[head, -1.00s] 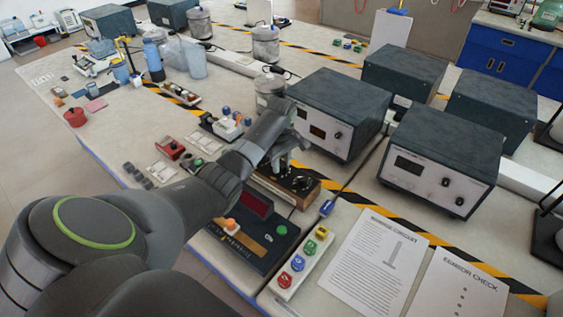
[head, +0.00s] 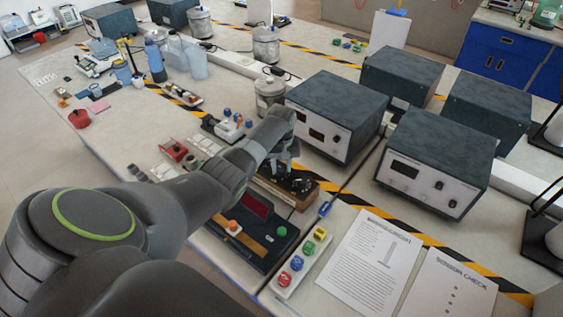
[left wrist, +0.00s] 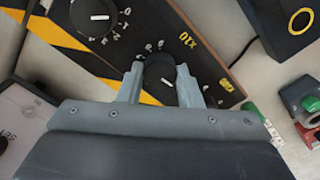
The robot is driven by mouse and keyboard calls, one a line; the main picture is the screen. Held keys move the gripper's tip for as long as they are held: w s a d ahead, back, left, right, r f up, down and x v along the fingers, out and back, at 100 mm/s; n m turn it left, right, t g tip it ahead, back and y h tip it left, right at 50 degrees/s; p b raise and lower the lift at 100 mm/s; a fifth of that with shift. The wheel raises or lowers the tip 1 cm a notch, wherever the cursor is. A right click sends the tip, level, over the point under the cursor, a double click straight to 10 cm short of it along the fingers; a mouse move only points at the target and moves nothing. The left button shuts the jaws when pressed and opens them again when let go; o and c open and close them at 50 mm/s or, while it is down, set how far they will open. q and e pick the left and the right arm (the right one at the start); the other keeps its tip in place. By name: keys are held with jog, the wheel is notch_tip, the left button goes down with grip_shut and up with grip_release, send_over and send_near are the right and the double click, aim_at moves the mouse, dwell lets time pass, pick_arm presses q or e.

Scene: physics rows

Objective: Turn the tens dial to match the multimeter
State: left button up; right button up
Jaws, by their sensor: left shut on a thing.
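A wooden box with a dark top and black dials (head: 302,187) stands in the middle of the bench, partly hidden by my left arm. My left gripper (head: 283,170) reaches down onto it. In the left wrist view, my left gripper (left wrist: 161,78) is shut on a black dial (left wrist: 158,69) with a white pointer line, beside yellow "X10" lettering. A second black dial (left wrist: 93,15) with a white mark sits at the upper left, clear of the fingers. A dark instrument with a red display window (head: 257,205) lies in front of the box. My right gripper is not in view.
Grey instrument boxes (head: 338,108) (head: 437,150) stand behind and to the right. A white strip with coloured knobs (head: 303,262) and a printed sheet (head: 370,260) lie to the right front. A metal can (head: 270,92) stands close behind my left gripper.

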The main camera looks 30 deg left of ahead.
pick_arm(q)
jog(key=m, duration=0.2)
jog(key=shift+r+m+p, duration=0.15)
jog(key=shift+m+p, duration=0.25)
jog(key=m, duration=0.3)
jog(key=shift+m+p, duration=0.3)
jog(key=m, duration=1.1)
jog(key=shift+w+m, duration=0.1)
jog(key=shift+m, duration=2.1)
jog(key=o, duration=1)
